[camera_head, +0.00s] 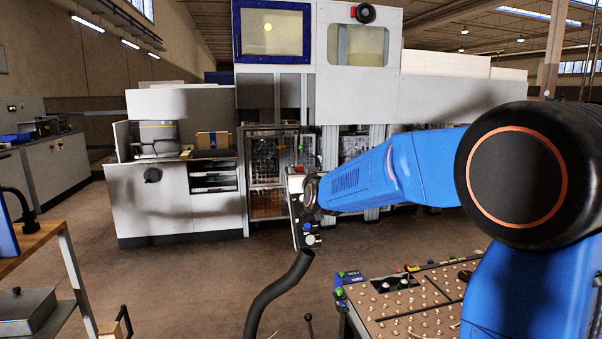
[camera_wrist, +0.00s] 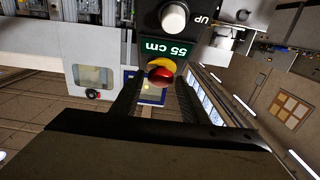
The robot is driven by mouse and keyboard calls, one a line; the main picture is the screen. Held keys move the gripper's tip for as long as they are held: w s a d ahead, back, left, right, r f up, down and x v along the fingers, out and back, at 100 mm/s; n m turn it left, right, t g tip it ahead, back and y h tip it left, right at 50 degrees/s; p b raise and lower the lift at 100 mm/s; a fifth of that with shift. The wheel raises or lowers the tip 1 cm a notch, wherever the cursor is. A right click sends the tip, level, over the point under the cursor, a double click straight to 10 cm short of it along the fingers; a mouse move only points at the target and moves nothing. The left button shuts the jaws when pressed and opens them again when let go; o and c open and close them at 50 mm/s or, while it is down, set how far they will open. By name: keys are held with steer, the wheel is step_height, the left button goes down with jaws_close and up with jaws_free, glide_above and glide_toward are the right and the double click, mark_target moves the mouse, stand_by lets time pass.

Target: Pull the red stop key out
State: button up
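The red stop key (camera_wrist: 160,75) is a round red knob on a yellow collar, on the dark face of a control box (camera_wrist: 150,22). In the wrist view it shows between the tips of my gripper (camera_wrist: 157,84). The two dark fingers stand apart, one on each side of the key, with gaps visible; I see no contact. In the head view the control box (camera_head: 309,238) is partly hidden by my wrist, and the key cannot be made out.
A thick black curved tube (camera_head: 276,297) is below the box. A table studded with small knobs (camera_head: 410,305) is at lower right. A large white machine (camera_head: 275,95) stands behind. A wooden-topped bench (camera_head: 35,238) is at left. Open floor lies between.

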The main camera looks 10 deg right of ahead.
jaws_close()
steer(key=shift+s+r, duration=0.35)
steer(key=shift+s, duration=0.05)
steer(key=shift+o, duration=1.7)
jaws_free()
steer(key=shift+s, duration=0.1)
steer(key=s, duration=1.7)
steer(key=shift+s, duration=0.15)
steer(key=s+d+f+g, duration=0.2)
steer(key=s+f+g, duration=0.2)
steer(key=s+f, duration=0.3)
steer(key=s+d+f+g, duration=0.2)
steer(key=s+f, duration=0.6)
steer(key=s, duration=0.9)
steer(key=s+d+f+g, duration=0.2)
steer(key=s+f+g, duration=0.5)
steer(key=s, duration=0.5)
steer(key=shift+d+f, duration=0.35)
steer(key=shift+f, duration=0.1)
